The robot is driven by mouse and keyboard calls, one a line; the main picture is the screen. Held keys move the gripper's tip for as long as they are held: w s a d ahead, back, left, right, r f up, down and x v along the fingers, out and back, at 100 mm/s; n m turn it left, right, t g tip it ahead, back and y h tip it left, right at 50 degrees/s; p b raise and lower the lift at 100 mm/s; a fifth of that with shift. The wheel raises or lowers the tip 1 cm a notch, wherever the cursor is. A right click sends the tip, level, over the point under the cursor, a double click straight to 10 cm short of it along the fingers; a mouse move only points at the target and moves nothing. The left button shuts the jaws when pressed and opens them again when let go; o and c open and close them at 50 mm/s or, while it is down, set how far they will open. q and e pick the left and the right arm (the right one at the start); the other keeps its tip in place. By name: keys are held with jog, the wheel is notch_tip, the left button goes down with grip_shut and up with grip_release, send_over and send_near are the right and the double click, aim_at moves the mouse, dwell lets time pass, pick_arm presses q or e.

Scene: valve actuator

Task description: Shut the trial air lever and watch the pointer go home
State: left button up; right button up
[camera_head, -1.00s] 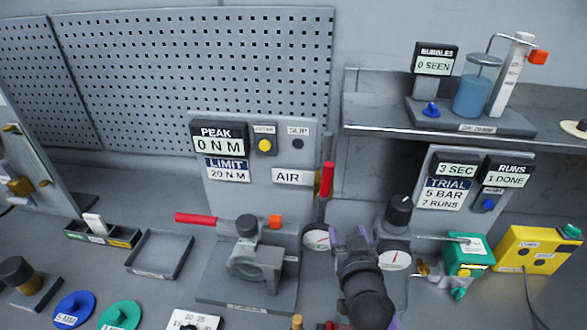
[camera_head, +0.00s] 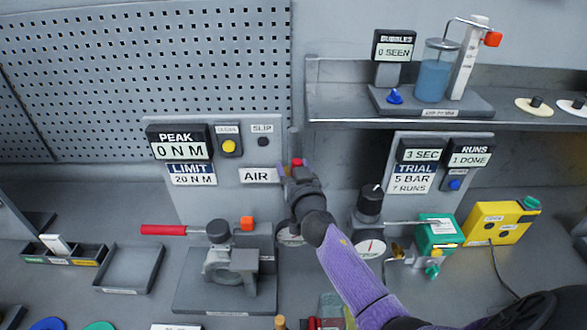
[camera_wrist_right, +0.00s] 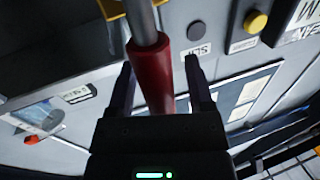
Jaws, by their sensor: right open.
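The air lever has a red handle (camera_wrist_right: 152,75) on a grey rod; in the head view only its red tip (camera_head: 297,162) shows, right of the AIR label (camera_head: 259,175). My right gripper (camera_wrist_right: 159,62) is open, with the red handle between its fingers; I cannot tell whether they touch it. In the head view, my right gripper (camera_head: 299,180) hides most of the lever. A dial gauge (camera_head: 290,237) below it is partly covered, its pointer unreadable. Another dial (camera_head: 371,246) stands to the right with a red pointer. My left gripper is not in view.
A clamp fixture (camera_head: 228,268) with a horizontal red handle (camera_head: 163,229) stands left of my arm. A dark knob (camera_head: 371,200), a green box (camera_head: 438,235) and a yellow box (camera_head: 499,220) stand to the right. A shelf (camera_head: 450,115) overhangs at the upper right.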

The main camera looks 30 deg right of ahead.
grip_shut()
dwell(1.3)
